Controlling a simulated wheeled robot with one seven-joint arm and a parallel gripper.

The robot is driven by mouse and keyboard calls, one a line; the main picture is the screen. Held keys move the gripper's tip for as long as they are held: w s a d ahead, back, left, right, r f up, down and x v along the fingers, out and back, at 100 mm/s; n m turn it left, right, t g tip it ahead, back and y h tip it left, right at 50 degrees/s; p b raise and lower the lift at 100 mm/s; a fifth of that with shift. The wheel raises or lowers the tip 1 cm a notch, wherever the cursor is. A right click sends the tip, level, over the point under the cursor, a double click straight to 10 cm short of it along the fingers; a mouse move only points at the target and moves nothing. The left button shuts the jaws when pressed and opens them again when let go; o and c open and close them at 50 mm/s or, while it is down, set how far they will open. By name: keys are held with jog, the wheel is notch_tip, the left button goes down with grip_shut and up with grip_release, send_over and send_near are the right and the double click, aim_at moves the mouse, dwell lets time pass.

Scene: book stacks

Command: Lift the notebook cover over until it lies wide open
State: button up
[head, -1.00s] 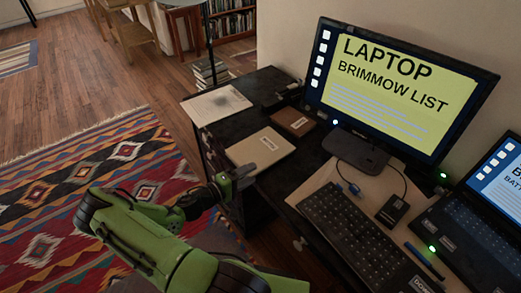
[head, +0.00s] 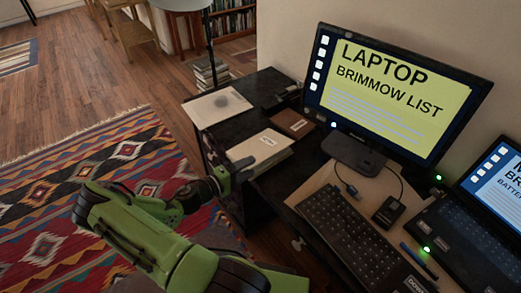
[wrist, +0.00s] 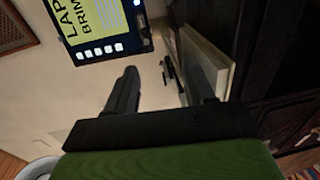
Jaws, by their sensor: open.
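The notebook (head: 258,146) has a cream cover with a small white label and lies near the desk's left front edge. Its cover looks slightly raised on the side facing my gripper, with a pale layer showing under it. My gripper (head: 238,170) is at that near edge, its fingertips partly hidden in the head view. In the wrist view my gripper (wrist: 160,68) is open, with nothing clamped between the fingers. The notebook (wrist: 209,58) shows nearly edge-on there, beside and partly behind the right finger. Whether the finger touches the cover is not clear.
A brown labelled book (head: 293,123) lies just behind the notebook. A paper sheet (head: 218,105) lies to its left. The monitor (head: 390,95), keyboard (head: 350,235) and laptop (head: 485,235) fill the right side. Open floor and a patterned rug (head: 90,180) lie left.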

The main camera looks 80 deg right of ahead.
jog(key=shift+r, duration=0.3)
jog(key=shift+w+d+r+p, duration=0.2)
jog(key=shift+r+p, duration=0.2)
jog(key=shift+r, duration=0.15)
jog(key=shift+w+d+r+p, duration=0.15)
jog(key=shift+r+p, duration=0.2)
jog(key=shift+r, duration=0.3)
jog(key=shift+w+d+r+p, duration=0.2)
jog(key=shift+w+r+p, duration=0.1)
jog(key=shift+r, duration=0.2)
jog(key=shift+w+d+r+p, duration=0.15)
jog(key=shift+r+p, duration=0.15)
jog(key=shift+r, duration=0.15)
jog(key=shift+w+d+r+p, duration=0.25)
jog(key=shift+w+r, duration=0.05)
jog(key=shift+r, duration=0.15)
jog(key=shift+w+d+r+p, duration=0.2)
jog(key=shift+w+r+p, duration=0.1)
jog(key=shift+r, duration=0.15)
